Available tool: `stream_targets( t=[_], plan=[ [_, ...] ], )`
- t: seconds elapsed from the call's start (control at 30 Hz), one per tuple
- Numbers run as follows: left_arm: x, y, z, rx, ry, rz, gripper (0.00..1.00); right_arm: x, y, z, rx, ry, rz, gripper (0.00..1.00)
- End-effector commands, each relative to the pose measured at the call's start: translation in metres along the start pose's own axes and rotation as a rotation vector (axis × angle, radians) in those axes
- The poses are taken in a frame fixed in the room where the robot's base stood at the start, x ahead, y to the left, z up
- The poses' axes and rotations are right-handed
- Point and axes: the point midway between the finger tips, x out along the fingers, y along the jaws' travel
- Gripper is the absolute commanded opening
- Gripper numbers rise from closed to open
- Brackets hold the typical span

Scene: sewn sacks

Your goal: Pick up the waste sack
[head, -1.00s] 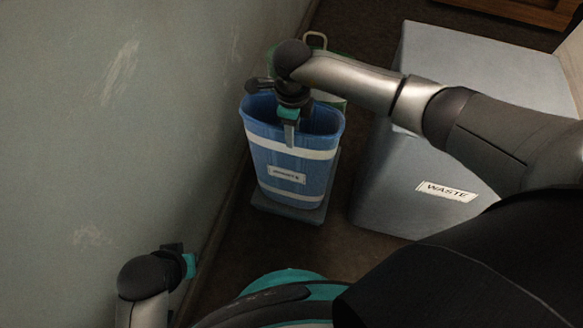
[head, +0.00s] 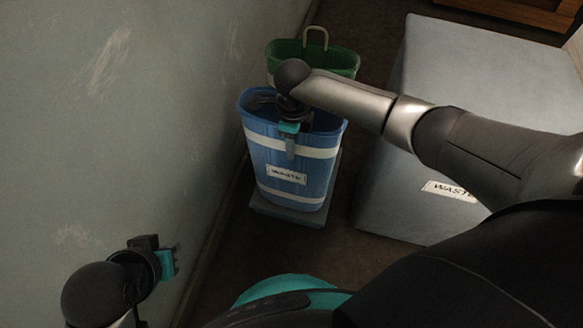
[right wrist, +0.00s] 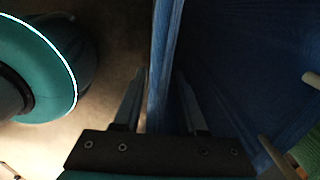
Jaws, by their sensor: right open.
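The waste sack (head: 290,195) is a blue open-topped sack with pale bands and a WASTE label. It stands upright on a low grey base (head: 290,217) near the wall. My right gripper (head: 290,150) is over its near rim, pointing down. In the right wrist view my right gripper (right wrist: 160,75) is open, with the wall of the waste sack (right wrist: 164,60) between its two fingers, one finger outside and one inside. My left gripper (head: 169,263) is away at the lower left, seemingly empty; its jaw opening is unclear. My right wrist hides part of the sack's mouth.
A green sack (head: 345,62) with a pale loop handle stands right behind the waste sack. A large grey box (head: 400,205) with a WASTE label stands to the right. The wall (head: 130,150) is close on the left. Dark floor lies open in front.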

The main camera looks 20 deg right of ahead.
Motion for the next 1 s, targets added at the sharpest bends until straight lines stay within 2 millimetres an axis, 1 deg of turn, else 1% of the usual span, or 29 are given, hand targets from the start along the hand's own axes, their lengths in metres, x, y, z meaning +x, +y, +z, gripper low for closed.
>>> stream_targets(
  t=[0.27, 0.63, 1.0],
  plan=[
    [-0.0018, 0.0004, -0.0010, 0.001, 0.005, 0.001, 0.00, 0.0008, 0.0000, 0.0003, 0.000, -0.001, 0.000, 0.41],
    [-0.0017, 0.0003, -0.0010, 0.001, 0.005, 0.001, 0.00, 0.0007, 0.0001, 0.0003, -0.001, -0.001, 0.000, 0.00],
    [-0.0015, 0.0003, -0.0008, 0.000, 0.004, 0.001, 0.00, 0.0006, 0.0000, 0.0003, -0.001, -0.001, 0.000, 0.00]
  ],
)
